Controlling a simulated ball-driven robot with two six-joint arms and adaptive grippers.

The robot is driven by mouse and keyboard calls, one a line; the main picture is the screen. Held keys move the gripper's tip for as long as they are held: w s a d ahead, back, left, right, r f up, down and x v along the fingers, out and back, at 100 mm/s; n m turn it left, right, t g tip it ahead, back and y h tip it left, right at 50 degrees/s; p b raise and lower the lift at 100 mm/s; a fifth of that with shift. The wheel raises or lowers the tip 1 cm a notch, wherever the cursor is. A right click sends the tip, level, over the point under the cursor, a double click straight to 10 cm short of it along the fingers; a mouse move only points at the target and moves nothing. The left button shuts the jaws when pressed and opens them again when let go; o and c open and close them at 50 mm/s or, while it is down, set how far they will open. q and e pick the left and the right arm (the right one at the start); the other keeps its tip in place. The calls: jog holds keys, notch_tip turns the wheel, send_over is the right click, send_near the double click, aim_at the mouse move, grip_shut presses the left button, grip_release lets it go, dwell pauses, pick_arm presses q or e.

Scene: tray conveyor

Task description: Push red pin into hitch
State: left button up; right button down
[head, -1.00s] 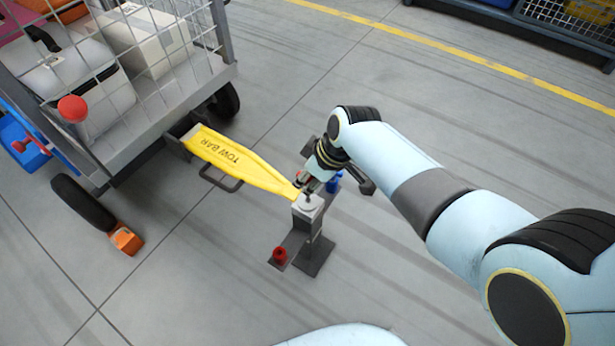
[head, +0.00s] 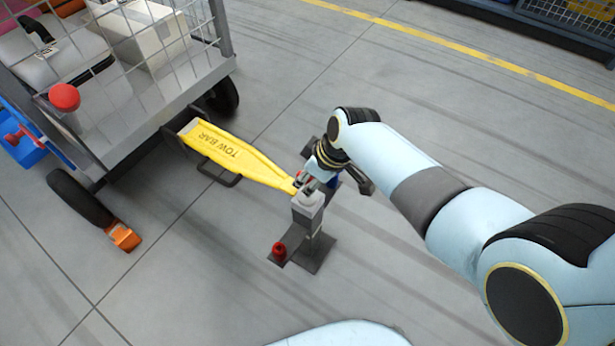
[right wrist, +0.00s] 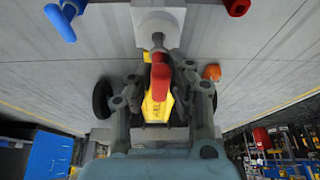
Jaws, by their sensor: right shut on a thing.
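The red pin (right wrist: 160,76) shows in the right wrist view with its red grip between my right gripper's fingers (right wrist: 155,92). Its grey shank points at the grey hitch head (right wrist: 158,17); how deep it sits there I cannot tell. In the head view the hitch (head: 308,207) is a grey post on a dark base. My right gripper (head: 307,184) is at the top of the post and mostly hides the pin. The yellow tow bar (head: 232,151) runs from the cart to the hitch head. My left gripper is not in view.
A caged luggage cart (head: 150,108) stands at the left, with an orange chock (head: 124,236) by its wheel. A short red piece (head: 279,250) stands on the base's left part. A blue piece (right wrist: 61,22) shows upper left in the wrist view. Floor to the right is clear.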

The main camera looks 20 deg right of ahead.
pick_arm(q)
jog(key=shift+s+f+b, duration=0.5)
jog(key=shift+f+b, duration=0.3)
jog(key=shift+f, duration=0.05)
pick_arm(e)
jog(key=shift+f, duration=1.2)
jog(key=c, duration=1.2)
grip_release()
jog(key=v, duration=1.2)
